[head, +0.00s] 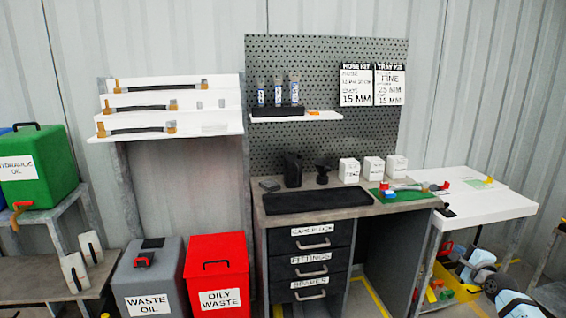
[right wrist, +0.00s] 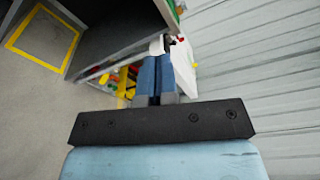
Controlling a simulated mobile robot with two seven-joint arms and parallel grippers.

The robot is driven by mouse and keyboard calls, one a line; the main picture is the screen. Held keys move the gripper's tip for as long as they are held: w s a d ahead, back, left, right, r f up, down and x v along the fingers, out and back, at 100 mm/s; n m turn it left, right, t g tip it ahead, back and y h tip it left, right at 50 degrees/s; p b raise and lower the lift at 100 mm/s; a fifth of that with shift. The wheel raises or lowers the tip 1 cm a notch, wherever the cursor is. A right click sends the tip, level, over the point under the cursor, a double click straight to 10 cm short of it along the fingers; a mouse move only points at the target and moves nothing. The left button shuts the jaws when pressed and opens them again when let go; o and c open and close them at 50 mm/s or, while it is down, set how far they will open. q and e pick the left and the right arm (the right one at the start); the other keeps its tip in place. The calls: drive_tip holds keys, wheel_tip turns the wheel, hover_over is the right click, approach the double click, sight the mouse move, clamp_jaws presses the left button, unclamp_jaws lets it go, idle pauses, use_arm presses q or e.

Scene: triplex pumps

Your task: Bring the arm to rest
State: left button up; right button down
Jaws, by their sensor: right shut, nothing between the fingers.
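My right gripper (head: 470,266) is low at the right of the head view, beside the white side table. In the right wrist view its two blue fingers (right wrist: 156,78) lie together, shut with nothing between them. The fingers point toward the space by the bench and a yellow bin. My left gripper is not in view.
The workbench (head: 408,206) carries a black mat, white boxes and a green mat with a hose part. The white side table (head: 505,206) stands right of it, with a yellow bin (head: 458,286) below. A red oily waste bin (head: 217,262) and grey waste oil bin (head: 148,272) stand left.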

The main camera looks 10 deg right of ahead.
drive_tip(key=s+a+f+n+g+y, duration=0.4)
drive_tip(key=s+a+f+n+g, duration=0.1)
drive_tip(key=s+a+f+n, duration=1.25)
drive_tip(key=s+a+f+n+g, duration=0.1)
drive_tip(key=s+a+n, duration=0.55)
drive_tip(key=s, duration=0.35)
drive_tip(key=s+a+f+n+g, duration=0.1)
drive_tip(key=s+a+n, duration=0.5)
drive_tip(key=s+a, duration=0.3)
drive_tip(key=w+a+m+t+y+b, duration=0.2)
drive_tip(key=a+m+t+y+b, duration=0.15)
drive_tip(key=a+b, duration=0.8)
use_arm(q)
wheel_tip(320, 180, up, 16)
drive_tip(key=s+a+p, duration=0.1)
drive_tip(key=p, duration=3.1)
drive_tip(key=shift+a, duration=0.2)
use_arm(e)
wheel_tip(320, 180, up, 18)
drive_tip(key=s+d+g+h, duration=0.2)
drive_tip(key=shift+s+d+m, duration=0.15)
drive_tip(key=shift+s+m, duration=0.2)
drive_tip(key=shift+s, duration=0.05)
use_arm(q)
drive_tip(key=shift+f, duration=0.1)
use_arm(e)
drive_tip(key=shift+g+h, duration=0.25)
